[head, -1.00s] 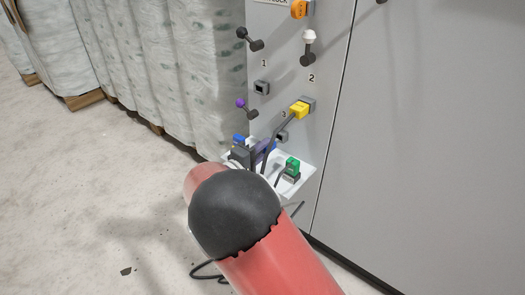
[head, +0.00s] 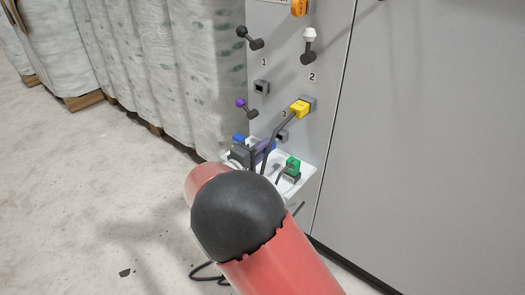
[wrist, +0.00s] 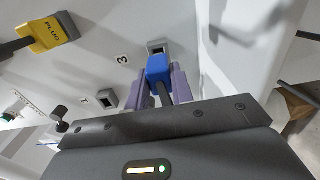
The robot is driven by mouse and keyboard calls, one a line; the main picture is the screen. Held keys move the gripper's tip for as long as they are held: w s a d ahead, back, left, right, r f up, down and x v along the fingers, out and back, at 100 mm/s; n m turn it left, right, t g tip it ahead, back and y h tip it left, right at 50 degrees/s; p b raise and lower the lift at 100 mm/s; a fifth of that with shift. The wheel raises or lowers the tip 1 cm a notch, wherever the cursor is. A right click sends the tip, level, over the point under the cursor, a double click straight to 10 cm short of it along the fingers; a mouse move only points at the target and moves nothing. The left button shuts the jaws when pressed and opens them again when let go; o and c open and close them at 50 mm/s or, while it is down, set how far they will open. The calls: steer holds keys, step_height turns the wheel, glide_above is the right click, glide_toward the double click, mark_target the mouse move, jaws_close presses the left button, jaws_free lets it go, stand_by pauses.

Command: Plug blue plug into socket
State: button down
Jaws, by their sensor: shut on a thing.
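In the wrist view the blue plug (wrist: 158,68) is held between the purple fingers of my gripper (wrist: 160,88), which is shut on it. The socket (wrist: 157,46), a grey frame with a dark opening beside the label 3, lies just beyond the plug's front end. The plug covers part of this socket; I cannot tell whether they touch. In the head view the socket (head: 282,136) sits low on the grey panel, below the label 3. My gripper (head: 263,148) is close to the panel there, partly hidden by my arm.
A yellow plug (head: 300,108) sits in the socket below label 2. Another socket (head: 262,87) below label 1 is empty. A white tray (head: 308,168) holds a green plug (head: 292,165). Levers (head: 247,107) stick out of the panel. Wrapped stacks (head: 185,70) stand at left.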

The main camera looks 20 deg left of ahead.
steer(key=shift+b+x, duration=0.8)
steer(key=shift+x, duration=0.6)
steer(key=c, duration=1.1)
jaws_free()
steer(key=v, duration=0.8)
